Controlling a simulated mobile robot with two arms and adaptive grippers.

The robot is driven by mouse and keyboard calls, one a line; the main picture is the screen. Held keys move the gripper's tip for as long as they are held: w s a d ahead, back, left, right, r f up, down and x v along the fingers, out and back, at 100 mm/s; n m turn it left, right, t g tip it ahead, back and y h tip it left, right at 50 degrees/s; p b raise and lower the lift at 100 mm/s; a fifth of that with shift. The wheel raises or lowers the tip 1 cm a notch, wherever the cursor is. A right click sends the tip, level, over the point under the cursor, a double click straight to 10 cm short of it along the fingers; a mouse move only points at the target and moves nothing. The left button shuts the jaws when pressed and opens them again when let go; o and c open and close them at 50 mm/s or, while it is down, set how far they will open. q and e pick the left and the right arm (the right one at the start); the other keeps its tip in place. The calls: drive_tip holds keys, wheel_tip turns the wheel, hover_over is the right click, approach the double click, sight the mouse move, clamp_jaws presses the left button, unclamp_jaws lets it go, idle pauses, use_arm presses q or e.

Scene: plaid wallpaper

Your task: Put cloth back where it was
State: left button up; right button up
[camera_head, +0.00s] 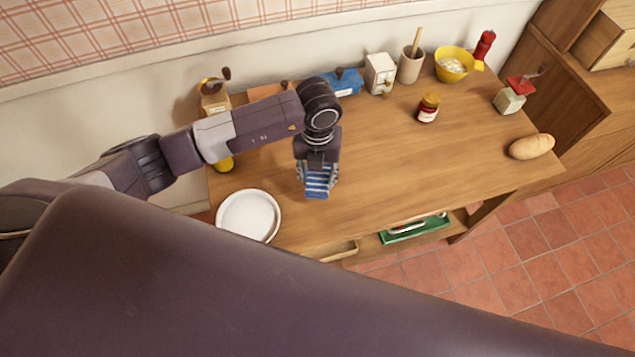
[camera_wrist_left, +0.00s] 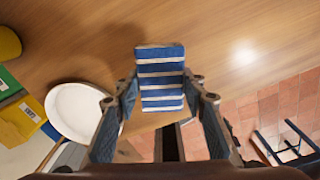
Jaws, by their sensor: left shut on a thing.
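The cloth (camera_head: 318,183) is folded, with blue and white stripes. My left gripper (camera_head: 318,172) points down at the table and is shut on it. In the left wrist view the cloth (camera_wrist_left: 161,78) stands between the two fingers of the left gripper (camera_wrist_left: 162,100), which press on its sides. I cannot tell whether the cloth touches the tabletop. My right gripper is in neither view.
The wooden table (camera_head: 400,170) is clear right of the cloth. A white plate (camera_head: 248,216) is at the front left. A jar (camera_head: 428,108), bread (camera_head: 531,147) and a grinder (camera_head: 513,95) stand to the right. A yellow bowl (camera_head: 453,65) is at the back.

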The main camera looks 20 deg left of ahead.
sight(318, 178)
use_arm(q)
drive_tip(key=shift+d+f, duration=0.1)
drive_tip(key=shift+f, duration=0.65)
wheel_tip(318, 178, down, 4)
drive_tip(key=shift+p, duration=0.45)
drive_tip(key=shift+f, duration=0.2)
drive_tip(key=o, duration=1.1)
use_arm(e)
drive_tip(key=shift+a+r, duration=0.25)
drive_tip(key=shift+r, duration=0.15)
use_arm(q)
drive_tip(key=shift+r, duration=0.1)
drive_tip(key=shift+r, duration=0.25)
wheel_tip(318, 178, up, 10)
drive_tip(key=b, duration=0.3)
drive_tip(key=shift+w+r, duration=0.1)
drive_tip(key=shift+r, duration=0.75)
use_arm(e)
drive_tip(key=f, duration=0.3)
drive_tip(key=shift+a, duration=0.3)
